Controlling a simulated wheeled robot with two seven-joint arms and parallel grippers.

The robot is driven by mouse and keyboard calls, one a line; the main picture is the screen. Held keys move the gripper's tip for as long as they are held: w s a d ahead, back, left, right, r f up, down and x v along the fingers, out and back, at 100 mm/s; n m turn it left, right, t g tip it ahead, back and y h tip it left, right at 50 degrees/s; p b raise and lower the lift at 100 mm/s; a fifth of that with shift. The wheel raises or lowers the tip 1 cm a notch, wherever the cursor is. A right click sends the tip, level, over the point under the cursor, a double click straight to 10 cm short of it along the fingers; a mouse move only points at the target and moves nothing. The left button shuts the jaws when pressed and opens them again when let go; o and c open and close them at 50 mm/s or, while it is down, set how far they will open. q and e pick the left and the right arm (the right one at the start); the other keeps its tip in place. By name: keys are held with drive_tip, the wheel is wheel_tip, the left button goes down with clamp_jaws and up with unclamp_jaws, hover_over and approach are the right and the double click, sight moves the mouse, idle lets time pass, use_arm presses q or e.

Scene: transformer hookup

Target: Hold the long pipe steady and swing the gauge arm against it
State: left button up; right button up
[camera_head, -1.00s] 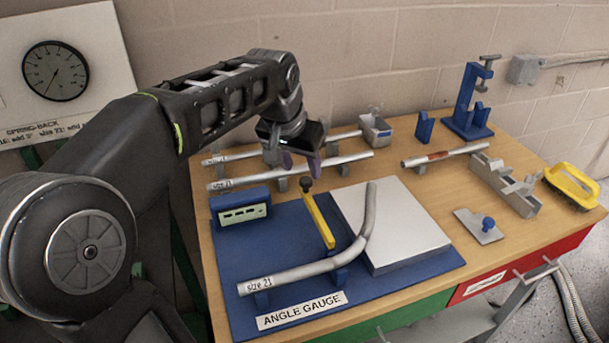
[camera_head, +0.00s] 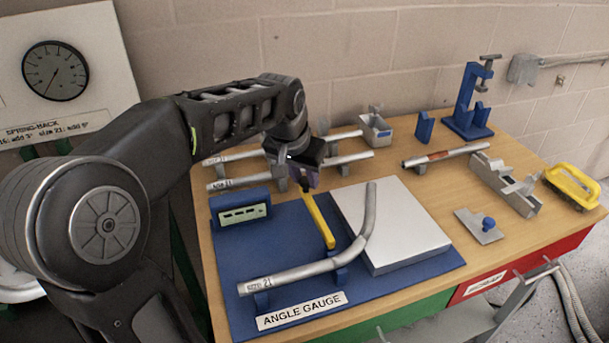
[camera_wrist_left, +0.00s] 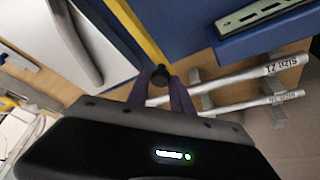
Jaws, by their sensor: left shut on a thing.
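The bent long pipe (camera_head: 300,272), marked "size 21", lies on supports on the blue angle gauge board (camera_head: 230,285), its bent end over a pale plate (camera_head: 395,230). The yellow gauge arm (camera_head: 319,223) runs from its dark knob toward the pipe's bend; I cannot tell whether they touch. My left gripper (camera_head: 306,186) is at the arm's far end and shut on the dark knob (camera_wrist_left: 160,76), which shows between its fingers in the left wrist view. The pipe also shows there (camera_wrist_left: 76,45). No gripper holds the pipe in view. My right gripper is not in view.
Straight pipes (camera_head: 240,178) lie on stands behind the board. A blue block with a display (camera_head: 241,210) is at the board's left. A blue clamp (camera_head: 468,108), grey vise-like fixture (camera_head: 505,185) and yellow-handled tool (camera_head: 571,186) stand to the right.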

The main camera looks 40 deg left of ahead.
use_arm(q)
clamp_jaws()
idle(0.8)
